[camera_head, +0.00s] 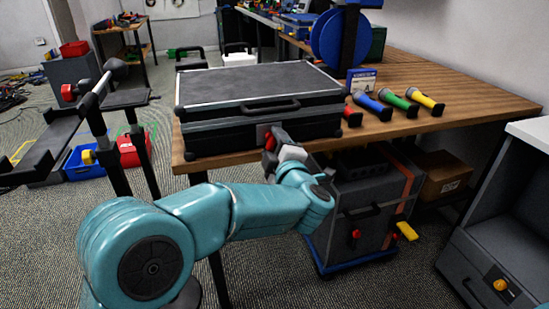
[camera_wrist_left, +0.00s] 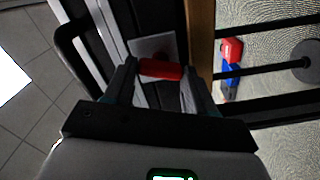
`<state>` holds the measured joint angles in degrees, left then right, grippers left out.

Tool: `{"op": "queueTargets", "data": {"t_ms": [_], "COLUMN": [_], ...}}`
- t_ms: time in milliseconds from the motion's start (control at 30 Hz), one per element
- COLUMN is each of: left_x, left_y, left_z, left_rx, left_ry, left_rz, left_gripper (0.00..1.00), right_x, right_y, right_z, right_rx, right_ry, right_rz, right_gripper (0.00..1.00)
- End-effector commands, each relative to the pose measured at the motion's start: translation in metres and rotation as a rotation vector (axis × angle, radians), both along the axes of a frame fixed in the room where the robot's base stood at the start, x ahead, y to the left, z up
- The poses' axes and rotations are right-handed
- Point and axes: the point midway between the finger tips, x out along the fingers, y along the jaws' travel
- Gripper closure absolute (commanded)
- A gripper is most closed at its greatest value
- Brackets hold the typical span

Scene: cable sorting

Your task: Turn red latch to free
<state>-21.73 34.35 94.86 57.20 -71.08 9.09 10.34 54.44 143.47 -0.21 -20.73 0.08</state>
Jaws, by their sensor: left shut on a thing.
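A dark hard case (camera_head: 255,85) with a silver-edged lid lies shut on the wooden table, with a black handle (camera_head: 270,106) on its front. The red latch (camera_wrist_left: 161,69) is on the case's front, on a pale metal plate (camera_wrist_left: 152,46). My left gripper (camera_head: 272,143) reaches in from the front left and is shut on the red latch, one finger on each side of it in the left wrist view (camera_wrist_left: 160,75). In the head view the fingers hide most of the latch. My right gripper is not in view.
A grey wheeled box (camera_head: 365,205) stands below the table edge. Blue (camera_head: 82,163) and red bins are on the floor at left.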

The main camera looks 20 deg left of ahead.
Motion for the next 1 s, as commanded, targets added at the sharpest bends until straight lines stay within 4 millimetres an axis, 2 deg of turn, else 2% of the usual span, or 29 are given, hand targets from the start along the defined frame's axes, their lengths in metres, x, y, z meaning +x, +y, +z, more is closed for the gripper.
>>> {"op": "queueTargets", "data": {"t_ms": [33, 100, 400, 1000], "left_x": [0.000, 0.000, 0.000, 0.000], "left_y": [-0.001, 0.000, 0.000, 0.000], "left_z": [-0.006, -0.006, -0.005, -0.002], "left_rx": [-0.035, -0.084, -0.248, -0.341], "left_ry": [-0.023, -0.057, -0.165, -0.228], "left_rz": [-0.001, 0.000, 0.000, 0.000], "left_gripper": [0.75, 0.75, 0.75, 0.75], "right_x": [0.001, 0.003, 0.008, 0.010], "right_y": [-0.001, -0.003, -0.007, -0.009], "right_z": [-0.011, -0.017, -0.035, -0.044], "right_rx": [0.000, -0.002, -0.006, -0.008], "right_ry": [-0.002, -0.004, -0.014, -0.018], "right_rz": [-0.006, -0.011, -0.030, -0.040], "right_gripper": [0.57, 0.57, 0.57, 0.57]}}
